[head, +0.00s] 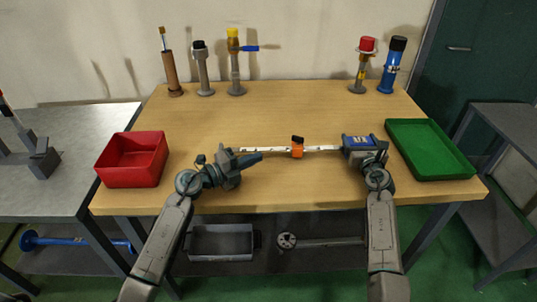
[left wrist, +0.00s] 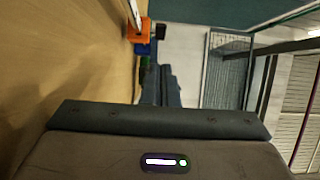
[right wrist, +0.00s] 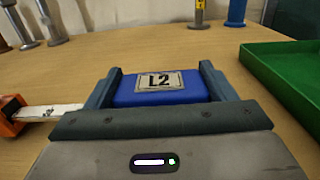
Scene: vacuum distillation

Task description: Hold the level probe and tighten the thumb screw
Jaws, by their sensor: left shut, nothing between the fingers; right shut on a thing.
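The level probe lies across the middle of the table as a white marked rod (head: 270,150) with a blue end block (head: 359,141). The block reads L2 in the right wrist view (right wrist: 158,86). An orange slider (head: 297,153) sits partway along the rod, with a black thumb screw (head: 298,139) on top. My right gripper (head: 364,143) is shut on the blue block, a finger on each side. My left gripper (head: 258,157) is shut and empty, left of the orange slider and apart from it. The slider also shows in the left wrist view (left wrist: 138,32).
A red bin (head: 132,160) stands at the table's left and a green tray (head: 433,150) at its right. Several upright stands line the back edge, including a brown one (head: 173,74) and a blue one (head: 391,66). The table's middle behind the probe is clear.

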